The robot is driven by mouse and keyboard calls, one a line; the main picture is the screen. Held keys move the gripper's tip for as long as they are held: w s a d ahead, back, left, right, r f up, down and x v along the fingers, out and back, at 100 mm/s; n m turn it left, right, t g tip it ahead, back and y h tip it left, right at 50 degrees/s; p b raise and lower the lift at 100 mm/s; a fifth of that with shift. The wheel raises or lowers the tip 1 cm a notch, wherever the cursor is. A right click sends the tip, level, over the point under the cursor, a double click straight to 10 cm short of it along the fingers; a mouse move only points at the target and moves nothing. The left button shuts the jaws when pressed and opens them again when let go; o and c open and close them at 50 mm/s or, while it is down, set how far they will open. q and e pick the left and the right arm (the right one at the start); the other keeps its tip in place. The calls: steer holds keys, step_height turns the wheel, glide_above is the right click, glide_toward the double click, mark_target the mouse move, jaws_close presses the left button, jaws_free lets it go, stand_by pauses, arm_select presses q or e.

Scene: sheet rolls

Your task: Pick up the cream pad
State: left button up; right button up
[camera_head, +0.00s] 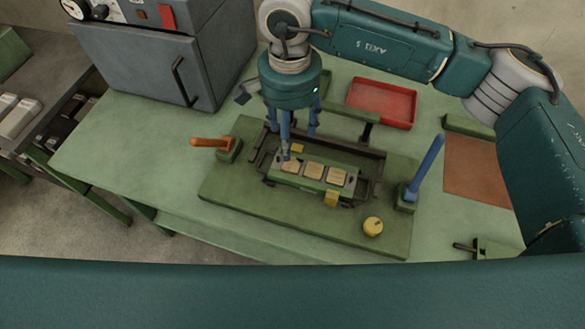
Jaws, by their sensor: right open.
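Three cream-tan pads lie in a row in a green holder (298,184) at the middle of the table: a left pad (290,166), a middle pad (314,171) and a right pad (337,177). I cannot tell which of them is the task's cream pad. My right gripper (289,142) points down with its blue fingers open, over the left end of the holder. One fingertip is close to the left pad; contact cannot be told. The fingers hide part of the holder's back left side. My left gripper is not in view.
The holder sits on a dark green base plate (235,190) with an orange-handled lever (210,142), an upright blue lever (425,168) and a yellow knob (373,226). A red tray (382,103) stands behind. A grey cabinet (145,65) is at back left. The table's left side is clear.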

steer(key=p, duration=0.2)
glide_above(292, 164)
step_height(292, 164, down, 5)
steer(key=shift+s+a+f, duration=0.1)
steer(key=shift+s+f, duration=0.05)
steer(key=shift+f, duration=0.35)
steer(key=f+p, duration=0.2)
steer(key=f, duration=0.2)
steer(key=shift+w, duration=0.2)
steer(key=shift+f+p, duration=0.3)
steer(key=shift+f, duration=0.3)
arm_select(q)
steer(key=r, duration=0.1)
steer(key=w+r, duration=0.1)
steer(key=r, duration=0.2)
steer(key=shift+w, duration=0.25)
arm_select(e)
steer(key=shift+s+f, duration=0.1)
steer(key=c, duration=1.1)
